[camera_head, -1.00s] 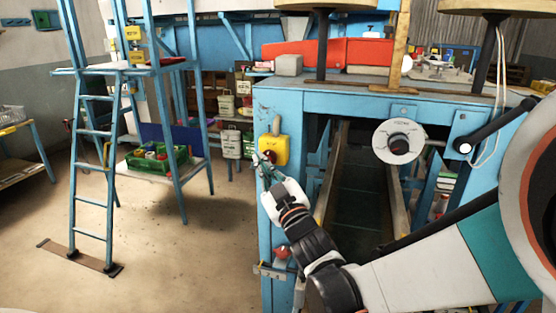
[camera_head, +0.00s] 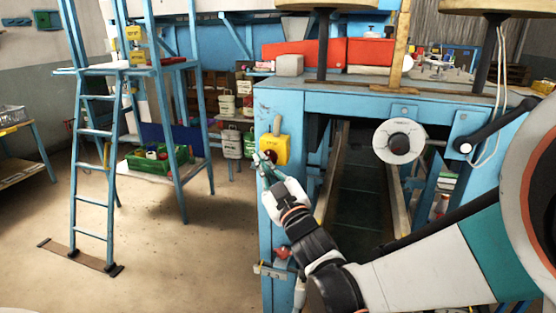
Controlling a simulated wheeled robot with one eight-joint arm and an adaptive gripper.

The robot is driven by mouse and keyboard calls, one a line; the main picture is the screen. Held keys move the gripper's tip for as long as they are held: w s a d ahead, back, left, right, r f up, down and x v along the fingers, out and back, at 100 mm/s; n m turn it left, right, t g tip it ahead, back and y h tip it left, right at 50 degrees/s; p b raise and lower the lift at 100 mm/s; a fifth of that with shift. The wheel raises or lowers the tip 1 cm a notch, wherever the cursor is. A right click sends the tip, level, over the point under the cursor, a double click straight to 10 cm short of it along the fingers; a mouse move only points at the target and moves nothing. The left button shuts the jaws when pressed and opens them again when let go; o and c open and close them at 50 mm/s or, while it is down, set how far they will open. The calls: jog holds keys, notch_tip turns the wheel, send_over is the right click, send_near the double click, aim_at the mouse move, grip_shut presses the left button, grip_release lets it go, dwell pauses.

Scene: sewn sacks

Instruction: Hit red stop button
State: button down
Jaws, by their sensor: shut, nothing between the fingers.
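A yellow switch box (camera_head: 276,149) is mounted on the front of the blue machine post. A small patch of red shows at its lower left, beside my fingertips; the button itself is mostly hidden by my gripper. My gripper (camera_head: 264,160) is shut and empty, its fingertips in front of the box's lower left part. I cannot tell whether they touch it. A second red knob (camera_head: 283,252) sits lower on the same post, below my wrist.
The blue machine frame (camera_head: 276,104) stands ahead, with a white dial (camera_head: 400,141) and a black lever (camera_head: 500,125) on its right. A blue ladder (camera_head: 95,170) and a green crate (camera_head: 150,160) are at left. The floor between is clear.

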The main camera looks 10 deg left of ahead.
jog(key=shift+w, duration=0.4)
jog(key=shift+w, duration=0.55)
dwell(0.7)
jog(key=shift+s, duration=0.95)
jog(key=shift+s+a+b, duration=0.2)
jog(key=shift+s+b, duration=0.15)
jog(key=shift+s, duration=2.3)
